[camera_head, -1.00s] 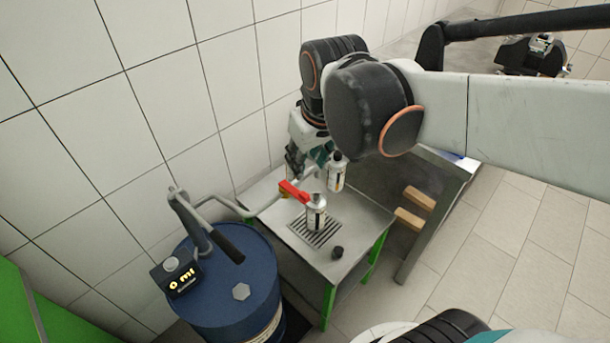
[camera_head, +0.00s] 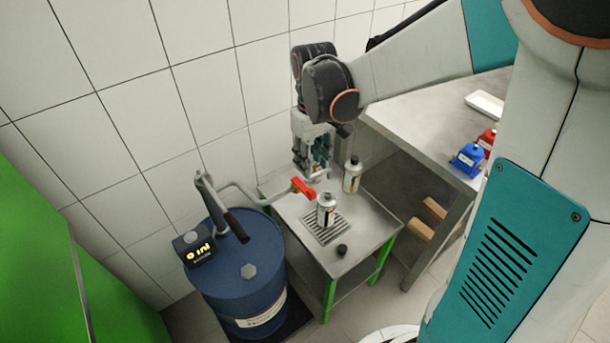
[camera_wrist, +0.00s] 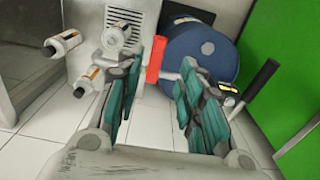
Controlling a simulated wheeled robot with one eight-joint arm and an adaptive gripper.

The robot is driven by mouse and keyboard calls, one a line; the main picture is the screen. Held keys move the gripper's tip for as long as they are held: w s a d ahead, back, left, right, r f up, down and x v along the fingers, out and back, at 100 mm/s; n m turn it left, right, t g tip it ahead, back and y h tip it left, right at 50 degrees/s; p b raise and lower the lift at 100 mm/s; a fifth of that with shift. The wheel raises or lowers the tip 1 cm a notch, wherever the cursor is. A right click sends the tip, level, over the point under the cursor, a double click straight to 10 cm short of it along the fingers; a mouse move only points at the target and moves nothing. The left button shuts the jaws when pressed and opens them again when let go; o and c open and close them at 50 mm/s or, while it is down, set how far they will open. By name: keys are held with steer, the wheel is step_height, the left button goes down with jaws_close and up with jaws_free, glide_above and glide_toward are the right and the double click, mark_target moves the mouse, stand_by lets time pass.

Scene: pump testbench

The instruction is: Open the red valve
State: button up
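The red valve handle (camera_head: 303,187) sits on the grey pipe (camera_head: 240,190) that runs from the blue drum over the small steel table. My gripper (camera_head: 318,170) points down just behind and to the right of the handle. In the wrist view my gripper (camera_wrist: 160,68) is open, with its teal fingers spread. The red handle (camera_wrist: 154,60) shows in the gap between the fingertips, and I see no finger closed on it. I cannot tell how far the handle is beyond the tips. A bottle (camera_head: 326,212) stands on the table's grate.
Another bottle (camera_head: 352,176) stands at the table's back right, and a black cap (camera_head: 342,250) lies in front. The blue drum (camera_head: 240,280) with a pump lever (camera_head: 236,226) is at left. A tiled wall is behind. A larger table (camera_head: 430,115) is at right.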

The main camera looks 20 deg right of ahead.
mark_target(311, 191)
step_height(311, 191, down, 10)
steer(key=b, duration=0.2)
steer(key=shift+f+b, duration=0.25)
steer(key=shift+b, duration=0.05)
steer(key=shift+c, duration=0.6)
jaws_close()
